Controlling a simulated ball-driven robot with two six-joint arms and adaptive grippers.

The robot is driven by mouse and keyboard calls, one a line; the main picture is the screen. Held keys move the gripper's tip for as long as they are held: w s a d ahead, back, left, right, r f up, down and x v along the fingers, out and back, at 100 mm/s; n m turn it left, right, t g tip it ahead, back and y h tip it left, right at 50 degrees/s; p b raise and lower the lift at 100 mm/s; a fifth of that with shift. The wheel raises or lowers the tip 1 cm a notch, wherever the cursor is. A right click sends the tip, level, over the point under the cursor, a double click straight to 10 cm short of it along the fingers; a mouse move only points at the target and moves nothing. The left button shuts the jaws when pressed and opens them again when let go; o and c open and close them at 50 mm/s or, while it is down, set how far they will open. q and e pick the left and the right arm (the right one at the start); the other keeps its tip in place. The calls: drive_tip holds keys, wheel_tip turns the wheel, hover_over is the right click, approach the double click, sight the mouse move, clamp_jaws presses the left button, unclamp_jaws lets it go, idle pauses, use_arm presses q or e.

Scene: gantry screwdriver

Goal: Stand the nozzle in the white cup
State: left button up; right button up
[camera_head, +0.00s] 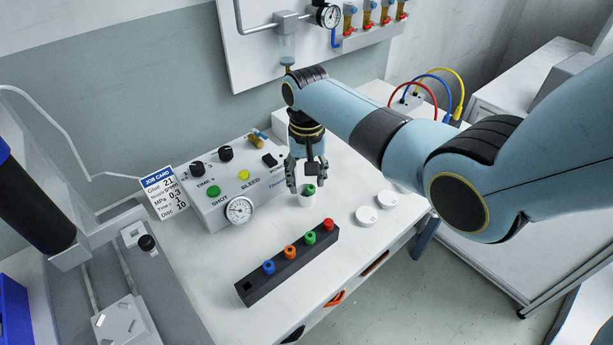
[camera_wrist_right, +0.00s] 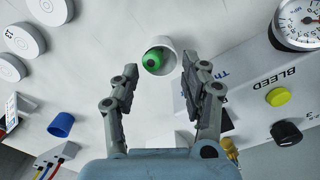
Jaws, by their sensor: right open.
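A green nozzle (camera_head: 311,189) is in the white cup (camera_head: 306,200) on the bench. In the right wrist view the green nozzle (camera_wrist_right: 153,61) sits within the mouth of the white cup (camera_wrist_right: 167,48), against one side of the rim. Its lower part is hidden in the cup. My right gripper (camera_head: 304,184) is just above the cup. In the wrist view the right gripper (camera_wrist_right: 160,85) is open, its fingers spread apart with nothing between the tips. My left gripper is not in view.
A dark rack (camera_head: 290,264) in front holds blue, orange, green and red nozzles. White discs (camera_head: 367,215) lie right of the cup. The dispenser box (camera_head: 221,195) with its gauge stands close left. A blue cup-shaped thing (camera_wrist_right: 61,125) shows in the wrist view.

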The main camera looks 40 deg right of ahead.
wheel_tip(320, 180, up, 12)
idle(0.6)
idle(0.5)
